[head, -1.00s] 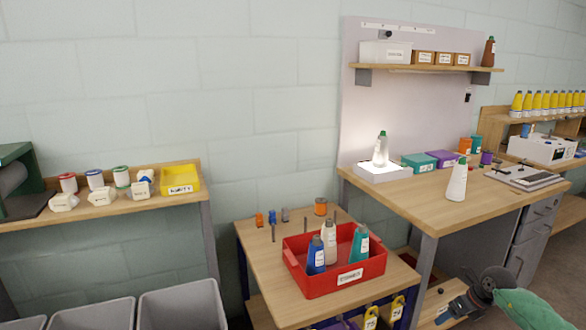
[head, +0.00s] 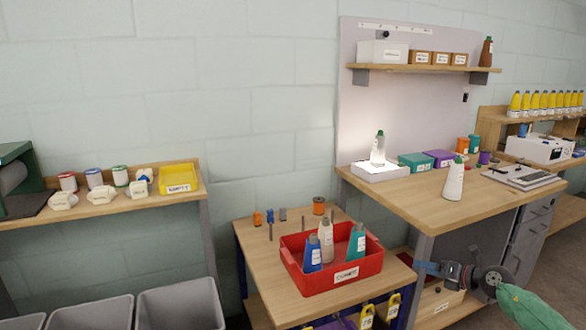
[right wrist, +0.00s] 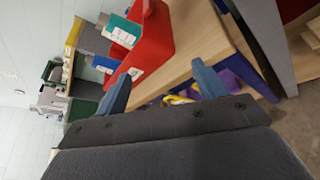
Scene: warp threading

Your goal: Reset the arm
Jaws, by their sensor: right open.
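My right gripper (head: 428,268) is in the lower right of the head view, in front of the right workbench. In the right wrist view its two blue fingers (right wrist: 162,88) stand wide apart with nothing between them. The green part of my right arm comes in from the lower right corner. My left gripper and left arm are out of view.
A red bin (head: 346,281) with blue, beige and teal cones stands on a low wooden table (head: 262,262), left of my right gripper. A white cone (head: 453,181) stands on the right workbench (head: 420,208). Grey bins (head: 180,306) stand on the left.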

